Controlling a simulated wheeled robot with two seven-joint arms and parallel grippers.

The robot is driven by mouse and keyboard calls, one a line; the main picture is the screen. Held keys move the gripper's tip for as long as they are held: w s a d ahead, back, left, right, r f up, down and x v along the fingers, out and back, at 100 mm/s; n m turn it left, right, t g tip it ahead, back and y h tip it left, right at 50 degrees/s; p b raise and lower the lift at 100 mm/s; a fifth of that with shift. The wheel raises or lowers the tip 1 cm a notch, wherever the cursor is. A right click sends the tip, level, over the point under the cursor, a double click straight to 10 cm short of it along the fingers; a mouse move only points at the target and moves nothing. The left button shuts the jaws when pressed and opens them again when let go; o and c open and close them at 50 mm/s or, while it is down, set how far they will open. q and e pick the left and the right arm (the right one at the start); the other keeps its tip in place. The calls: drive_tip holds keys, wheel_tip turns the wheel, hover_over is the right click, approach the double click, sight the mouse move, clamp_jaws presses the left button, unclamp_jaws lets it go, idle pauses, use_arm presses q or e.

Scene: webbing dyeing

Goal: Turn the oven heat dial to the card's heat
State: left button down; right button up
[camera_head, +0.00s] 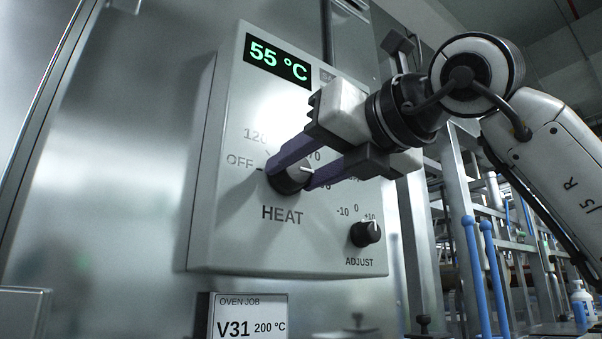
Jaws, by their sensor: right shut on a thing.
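The heat dial (290,181) is a dark round knob above the word HEAT on a pale grey control box (290,245). My right gripper (292,176) is shut on the dial, with its purple fingers on either side of it. The fingers and gripper body hide part of the scale; OFF and part of 120 show at the left. A white pointer mark on the knob faces right. The green display (277,62) reads 55 °C. The oven job card (247,315) below reads V31 and 200 °C. My left gripper is not in view.
A smaller ADJUST knob (365,233), marked -10, 0 and +10, sits at the box's lower right. A metal oven wall (110,150) is behind the box. Blue-handled rods (473,265), metal racks and a white bottle (582,298) stand at the right.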

drive_tip(key=shift+f, duration=0.1)
idle(0.5)
drive_tip(key=o, duration=1)
drive_tip(key=shift+o, duration=0.2)
drive_tip(key=shift+s, duration=0.1)
drive_tip(key=v, duration=1)
